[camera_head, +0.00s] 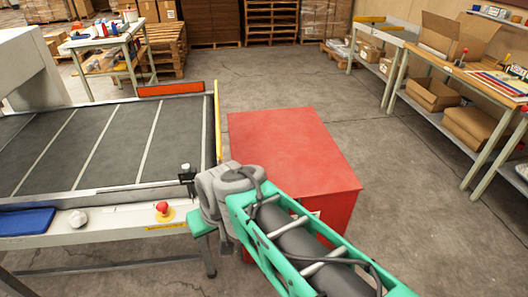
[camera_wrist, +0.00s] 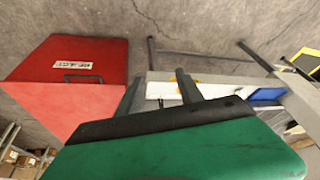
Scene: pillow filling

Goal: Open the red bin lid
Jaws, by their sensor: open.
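The red bin (camera_head: 280,140) stands on the floor at the centre of the head view. Its flat red lid (camera_head: 285,150) looks shut. In the wrist view, the red bin (camera_wrist: 85,60) is at the left. A dark handle (camera_wrist: 83,78) and a white label (camera_wrist: 73,65) show on its darker face. The lighter red lid face (camera_wrist: 60,108) is below them. My gripper (camera_wrist: 158,92) is open, with its two dark fingers apart and nothing seen between them. It is beside the bin and apart from the handle. In the head view my arm hides the bin's near left part.
A conveyor table (camera_head: 100,145) with a red button (camera_head: 163,208) and a blue tray (camera_head: 25,222) lies left of the bin. A workbench with boxes (camera_head: 440,65) stands at the right. Bare floor (camera_head: 395,150) lies between bin and workbench.

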